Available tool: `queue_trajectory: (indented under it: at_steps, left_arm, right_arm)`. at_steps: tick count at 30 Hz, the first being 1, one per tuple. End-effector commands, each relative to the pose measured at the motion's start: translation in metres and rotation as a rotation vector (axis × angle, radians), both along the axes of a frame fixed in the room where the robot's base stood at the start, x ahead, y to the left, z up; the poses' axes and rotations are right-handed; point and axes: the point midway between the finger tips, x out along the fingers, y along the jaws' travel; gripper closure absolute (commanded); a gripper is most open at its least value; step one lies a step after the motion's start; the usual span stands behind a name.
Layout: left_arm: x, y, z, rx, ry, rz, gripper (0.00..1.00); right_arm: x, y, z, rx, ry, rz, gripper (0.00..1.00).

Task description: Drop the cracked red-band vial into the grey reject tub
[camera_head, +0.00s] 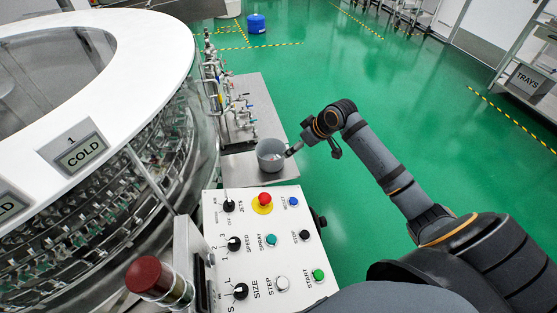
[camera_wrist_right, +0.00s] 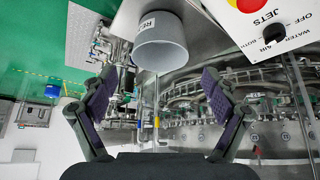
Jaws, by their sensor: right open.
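The grey reject tub (camera_head: 271,156) stands on a steel ledge beyond the control panel in the head view. In the right wrist view the tub (camera_wrist_right: 162,48) shows a partly visible "RE" label and lies just beyond the fingertips. My right gripper (camera_head: 293,150) is close to the tub's right side in the head view. In the wrist view its fingers (camera_wrist_right: 156,84) are spread wide, with no vial visible between them. I cannot make out the cracked red-band vial in either view, and the tub's inside is too small to read. My left gripper is out of view.
The washer's white ring (camera_head: 130,70) and glass housing fill the left. The control panel (camera_head: 265,245) stands in front of the tub. Pipes and valves (camera_head: 222,90) rise behind the tub. A red-topped cylinder (camera_head: 150,276) stands front left. The green floor at right is open.

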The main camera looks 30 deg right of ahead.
Motion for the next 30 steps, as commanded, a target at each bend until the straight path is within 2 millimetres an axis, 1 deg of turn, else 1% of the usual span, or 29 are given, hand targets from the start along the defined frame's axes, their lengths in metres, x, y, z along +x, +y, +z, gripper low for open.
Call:
queue_trajectory:
  at_steps: [1, 3, 9, 30]
  left_arm:
    - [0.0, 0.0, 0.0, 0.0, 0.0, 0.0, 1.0]
    - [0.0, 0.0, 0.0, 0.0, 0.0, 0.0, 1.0]
    - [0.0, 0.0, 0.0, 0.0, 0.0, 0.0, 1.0]
    - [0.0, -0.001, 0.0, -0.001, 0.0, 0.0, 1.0]
  right_arm:
    - [-0.007, -0.005, 0.007, -0.008, 0.001, 0.0, 0.13]
    - [-0.014, -0.008, 0.015, -0.007, 0.001, -0.004, 0.13]
    - [-0.024, -0.011, 0.028, -0.001, 0.002, -0.009, 0.13]
    - [-0.026, -0.011, 0.031, 0.002, 0.001, -0.008, 0.13]
